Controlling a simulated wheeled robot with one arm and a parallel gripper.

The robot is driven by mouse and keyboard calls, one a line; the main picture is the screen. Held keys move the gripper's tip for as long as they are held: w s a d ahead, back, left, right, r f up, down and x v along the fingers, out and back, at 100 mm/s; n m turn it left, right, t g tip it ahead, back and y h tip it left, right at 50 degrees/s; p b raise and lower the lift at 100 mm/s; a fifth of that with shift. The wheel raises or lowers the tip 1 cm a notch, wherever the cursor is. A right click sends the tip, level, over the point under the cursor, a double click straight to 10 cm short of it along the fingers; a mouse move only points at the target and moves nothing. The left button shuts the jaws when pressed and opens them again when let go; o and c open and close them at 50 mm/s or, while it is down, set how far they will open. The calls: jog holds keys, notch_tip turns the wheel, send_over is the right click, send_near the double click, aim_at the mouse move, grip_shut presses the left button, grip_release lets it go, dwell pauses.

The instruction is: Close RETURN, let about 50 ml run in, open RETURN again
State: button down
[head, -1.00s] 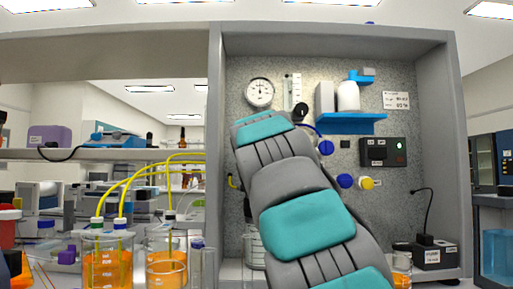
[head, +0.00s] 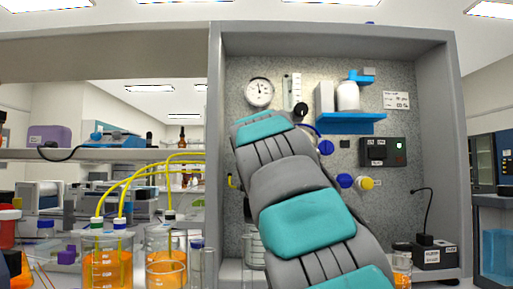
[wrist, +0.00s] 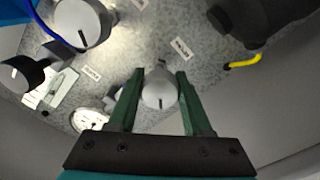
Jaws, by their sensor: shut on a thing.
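In the wrist view, my gripper (wrist: 160,98) has its two green fingers on either side of a round pale grey knob (wrist: 160,90) with a dark mark on its face, and is shut on it. A small label sits above the knob on the panel, too small to read, so I cannot tell whether it says RETURN. In the head view my arm hides the knob and gripper. Beakers of orange liquid, a left one (head: 108,272) and a front middle one (head: 166,272), stand on the bench with yellow tubes (head: 150,168). A small jar (head: 402,268) with orange liquid stands right of my arm.
The rig's grey side walls (head: 452,160) bound the space.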

jog(key=n, duration=0.6)
jog(key=shift+n, duration=0.3)
jog(key=n, duration=0.6)
jog(key=shift+a, duration=0.1)
jog(key=n, duration=0.6)
jog(key=shift+f+n, duration=0.15)
jog(key=shift+n, duration=0.15)
jog(key=n, duration=0.6)
jog(key=shift+n, duration=0.4)
jog(key=shift+c, duration=1.7)
grip_release()
jog(key=shift+s, duration=0.1)
